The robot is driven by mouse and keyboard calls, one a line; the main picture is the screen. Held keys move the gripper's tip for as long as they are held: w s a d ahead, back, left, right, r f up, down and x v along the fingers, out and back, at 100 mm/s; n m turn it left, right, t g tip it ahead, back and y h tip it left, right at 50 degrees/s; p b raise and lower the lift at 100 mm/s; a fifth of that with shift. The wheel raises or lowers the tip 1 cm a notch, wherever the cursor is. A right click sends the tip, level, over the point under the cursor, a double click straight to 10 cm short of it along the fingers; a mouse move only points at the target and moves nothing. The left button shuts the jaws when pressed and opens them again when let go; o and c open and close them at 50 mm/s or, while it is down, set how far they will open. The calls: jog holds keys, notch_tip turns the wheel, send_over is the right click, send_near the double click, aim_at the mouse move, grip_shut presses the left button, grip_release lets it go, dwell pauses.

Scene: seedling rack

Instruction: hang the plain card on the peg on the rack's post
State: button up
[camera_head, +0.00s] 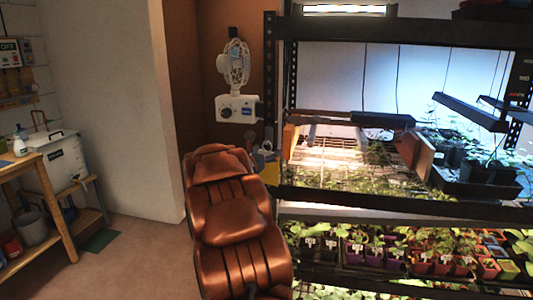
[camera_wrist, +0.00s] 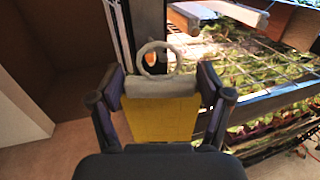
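The plain card (camera_wrist: 160,120) is yellow, with a thick grey top edge and a grey ring standing up from it. My gripper (camera_wrist: 162,86) has one finger at each end of that grey edge and is shut on it. The card hangs upright between the fingers. In the wrist view the rack's dark post (camera_wrist: 149,25) rises just behind the ring. In the head view the post (camera_head: 270,85) stands at the rack's left end, with a small yellow part of the card (camera_head: 267,158) low beside it. I cannot make out the peg clearly; the ring and card may hide it.
A white fan unit (camera_head: 237,107) is mounted left of the post. The rack's shelves hold seedling pots (camera_head: 420,258) and a lit wire tray (camera_head: 350,160). A wooden bench (camera_head: 40,165) with a white box stands far left. Floor (camera_head: 135,240) before it is clear.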

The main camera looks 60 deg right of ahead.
jog(key=o, duration=0.3)
jog(key=s+a, duration=0.1)
jog(key=a, duration=1.1)
jog(key=shift+s, duration=0.1)
